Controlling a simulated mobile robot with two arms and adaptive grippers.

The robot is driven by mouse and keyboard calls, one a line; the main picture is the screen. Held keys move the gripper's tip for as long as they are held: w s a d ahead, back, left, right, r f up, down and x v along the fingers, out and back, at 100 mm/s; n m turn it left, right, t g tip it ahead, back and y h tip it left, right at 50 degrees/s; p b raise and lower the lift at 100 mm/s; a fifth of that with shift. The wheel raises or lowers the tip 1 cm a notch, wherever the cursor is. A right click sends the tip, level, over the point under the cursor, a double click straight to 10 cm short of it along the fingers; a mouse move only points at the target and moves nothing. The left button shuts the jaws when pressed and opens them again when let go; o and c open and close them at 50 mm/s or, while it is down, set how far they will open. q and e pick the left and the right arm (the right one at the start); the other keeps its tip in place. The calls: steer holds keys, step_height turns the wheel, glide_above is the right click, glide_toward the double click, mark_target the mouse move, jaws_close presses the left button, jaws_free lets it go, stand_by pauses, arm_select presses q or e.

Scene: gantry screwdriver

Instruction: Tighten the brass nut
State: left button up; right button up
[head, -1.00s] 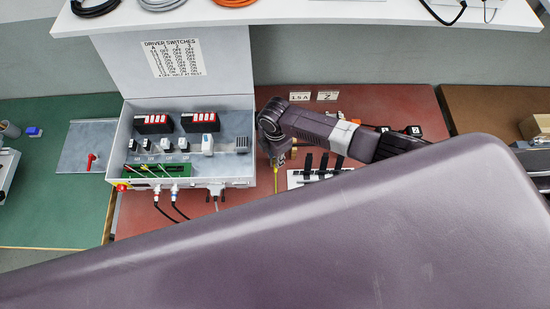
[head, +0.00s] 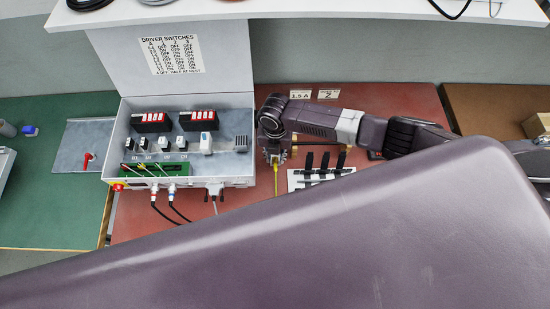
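My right gripper (head: 275,153) points down over the red mat, just right of the grey control box (head: 238,182). It is small and partly hidden by my own wrist, so its finger opening is not clear. A thin yellow tool-like thing (head: 276,180) shows just below the fingertips. I cannot tell whether it is held or lies behind them. I cannot make out the brass nut; small brass-coloured parts behind my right wrist are mostly covered. My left gripper is not in view.
The box's lid stands open with a switch chart (head: 171,55). Cables hang from the box's front. A white shelf (head: 330,12) crosses the top. My large arm link covers the lower view.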

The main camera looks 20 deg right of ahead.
steer(key=n+b, duration=0.1)
steer(key=n, duration=0.3)
steer(key=shift+d+f, duration=0.1)
steer(key=shift+n, duration=0.7)
steer(key=n+b, duration=0.2)
steer(key=n, duration=0.2)
steer(key=shift+n, duration=0.4)
steer(key=n+b, duration=0.1)
steer(key=n, duration=0.1)
steer(key=shift+n, duration=0.4)
steer(key=shift+c, duration=0.4)
